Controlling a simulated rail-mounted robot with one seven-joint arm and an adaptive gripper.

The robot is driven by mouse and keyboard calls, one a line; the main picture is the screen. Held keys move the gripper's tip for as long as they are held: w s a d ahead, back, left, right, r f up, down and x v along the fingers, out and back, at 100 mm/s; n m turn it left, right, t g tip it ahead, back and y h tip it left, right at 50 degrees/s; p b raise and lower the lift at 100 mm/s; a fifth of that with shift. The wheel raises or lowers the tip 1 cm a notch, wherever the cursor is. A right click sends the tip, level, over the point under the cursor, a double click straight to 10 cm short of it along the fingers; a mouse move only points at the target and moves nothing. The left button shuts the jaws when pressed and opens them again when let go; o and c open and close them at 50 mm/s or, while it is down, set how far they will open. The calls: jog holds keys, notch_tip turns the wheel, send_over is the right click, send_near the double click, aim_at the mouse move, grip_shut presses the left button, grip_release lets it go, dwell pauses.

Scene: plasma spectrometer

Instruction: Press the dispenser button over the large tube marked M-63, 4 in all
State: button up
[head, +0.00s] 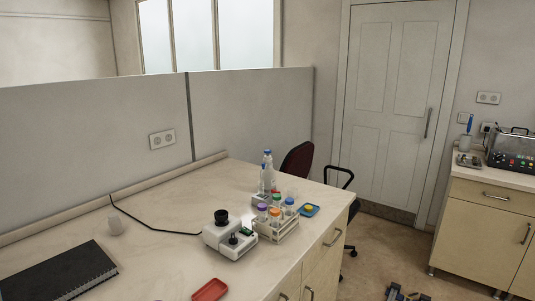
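A white rack (276,236) stands near the right end of the long bench and holds several tubes with purple, green, blue and orange caps (275,211). Their markings are too small to read, so I cannot tell which is M-63. A clear bottle with a blue top (267,172) stands just behind the rack; I cannot tell whether it is the dispenser. No dispenser button can be made out. My gripper cannot be identified in this view.
A red tray (210,290) lies at the bench's front edge, a dark notebook (60,274) at the left. A chair (298,160) stands beyond the bench.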

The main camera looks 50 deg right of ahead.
dwell(0.3)
grip_shut()
dwell(1.1)
